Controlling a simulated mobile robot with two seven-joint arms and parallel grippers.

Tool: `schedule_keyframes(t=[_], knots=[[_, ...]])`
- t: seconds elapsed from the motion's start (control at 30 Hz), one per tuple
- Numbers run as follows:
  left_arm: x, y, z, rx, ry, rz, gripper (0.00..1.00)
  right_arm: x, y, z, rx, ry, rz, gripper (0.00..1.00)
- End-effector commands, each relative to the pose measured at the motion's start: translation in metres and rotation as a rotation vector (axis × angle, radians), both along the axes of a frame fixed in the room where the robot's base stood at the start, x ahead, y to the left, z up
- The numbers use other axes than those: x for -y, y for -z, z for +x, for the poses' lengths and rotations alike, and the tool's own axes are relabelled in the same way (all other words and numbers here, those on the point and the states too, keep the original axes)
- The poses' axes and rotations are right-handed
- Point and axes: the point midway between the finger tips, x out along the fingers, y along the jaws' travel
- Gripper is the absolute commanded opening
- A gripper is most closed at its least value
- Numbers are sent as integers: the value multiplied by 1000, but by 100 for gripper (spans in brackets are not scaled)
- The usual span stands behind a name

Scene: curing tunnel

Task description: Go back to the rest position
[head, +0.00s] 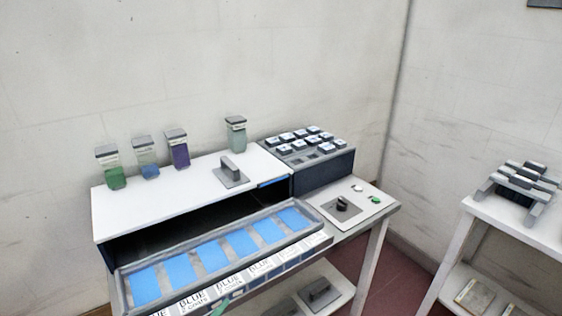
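Neither of my grippers nor my arms show in the head view. The white curing tunnel (150,210) stands in the middle on a bench, its dark front opening facing me. A long grey tray (318,225) sticks out of the opening. It holds several blue panels (241,245) in a row, and labels along its front edge read "BLUE 2 COATS".
Several jars, including a green one (114,177) and a purple one (179,155), and a grey handled plate (231,175) stand on the tunnel. A box of white-topped blocks (322,177) and a knob panel (352,206) are right. A side table (480,212) carries a grey rack (520,182).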

Motion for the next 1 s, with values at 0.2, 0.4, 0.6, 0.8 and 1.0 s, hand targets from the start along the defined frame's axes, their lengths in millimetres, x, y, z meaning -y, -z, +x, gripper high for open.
schedule_keyframes(t=[0.2,0.4,0.6,0.8,1.0], knots=[[-61,95,-68,-470,-231,-91,100,0,-8,7,18,1,-1,0],[-104,162,-157,-848,-398,-145,100,1,-12,11,31,0,-1,0],[-124,189,-216,-1054,-481,-169,100,1,-14,12,35,0,-1,0],[-127,194,-228,-1096,-497,-173,100,1,-14,12,35,0,-1,0],[-127,194,-228,-1095,-496,-172,100,1,-14,12,34,0,-2,0]])
